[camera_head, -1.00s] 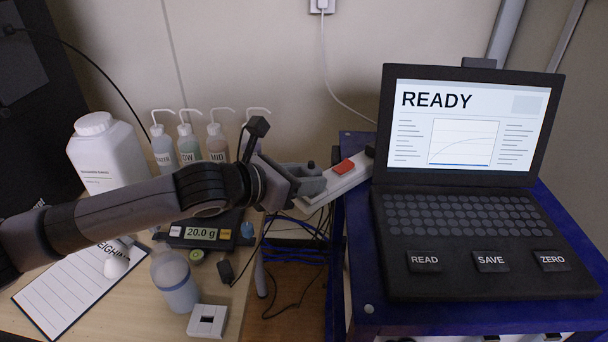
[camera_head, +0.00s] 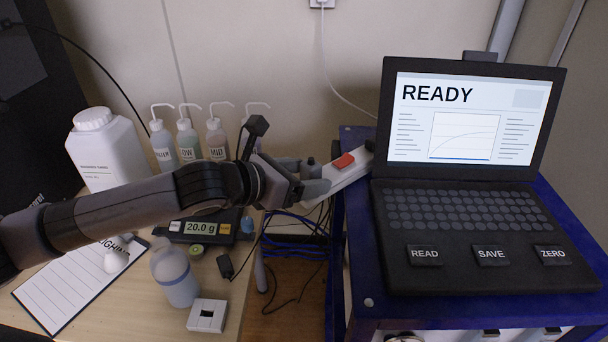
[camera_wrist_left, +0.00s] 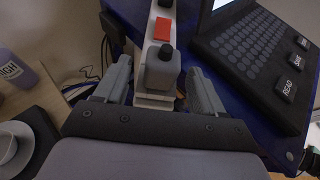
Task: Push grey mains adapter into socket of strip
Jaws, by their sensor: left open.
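The grey mains adapter (camera_wrist_left: 161,70), a rounded block with a black knob on top, stands at the near end of the white power strip (camera_wrist_left: 151,101) in the left wrist view. Its prongs and the socket under it are hidden, so I cannot tell how deep it sits. My left gripper (camera_wrist_left: 160,85) is open, one finger on each side of the adapter, with visible gaps. In the head view the left gripper (camera_head: 302,176) is around the adapter (camera_head: 310,171) at the near end of the strip (camera_head: 348,176).
A red switch (camera_head: 343,160) is on the strip. The laptop (camera_head: 470,220) stands close on the right on a blue cart (camera_head: 355,268). A scale (camera_head: 203,228), bottles and a clipboard are on the wooden table at left. Blue cables (camera_head: 297,226) hang in the gap.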

